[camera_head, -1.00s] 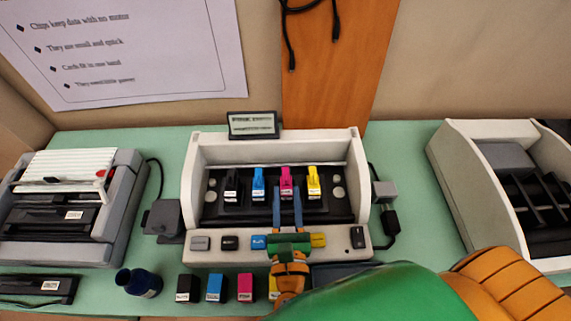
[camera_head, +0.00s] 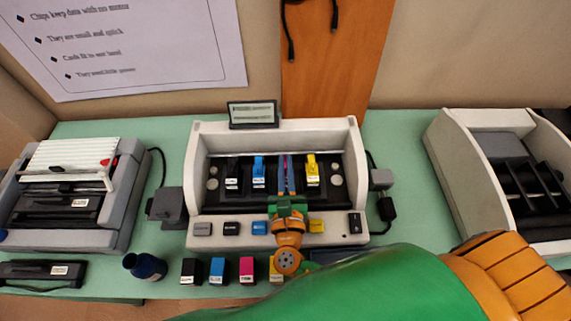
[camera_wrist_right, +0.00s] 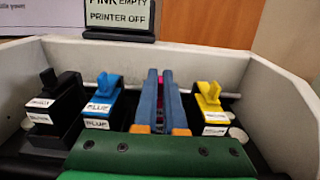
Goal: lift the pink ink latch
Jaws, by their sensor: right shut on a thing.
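The printer (camera_head: 197,170) stands open in the middle of the table, with a row of ink latches inside. The pink ink latch (camera_wrist_right: 161,76) is mostly hidden in the right wrist view; a thin pink strip shows between my fingers. My right gripper (camera_head: 286,165) reaches into the printer from the front, its two blue fingers shut on the pink latch. The fingers (camera_wrist_right: 160,98) also show in the right wrist view. The black latch (camera_wrist_right: 47,84), blue latch (camera_wrist_right: 102,88) and yellow latch (camera_wrist_right: 209,95) stand on either side. My left gripper is not in view.
A small sign (camera_wrist_right: 119,17) on the printer's back reads pink empty, printer off. Black (camera_head: 191,271), blue (camera_head: 217,270) and pink (camera_head: 246,270) cartridges stand in front, beside a dark blue jar (camera_head: 147,266). Other machines stand left (camera_head: 75,200) and right (camera_head: 455,180).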

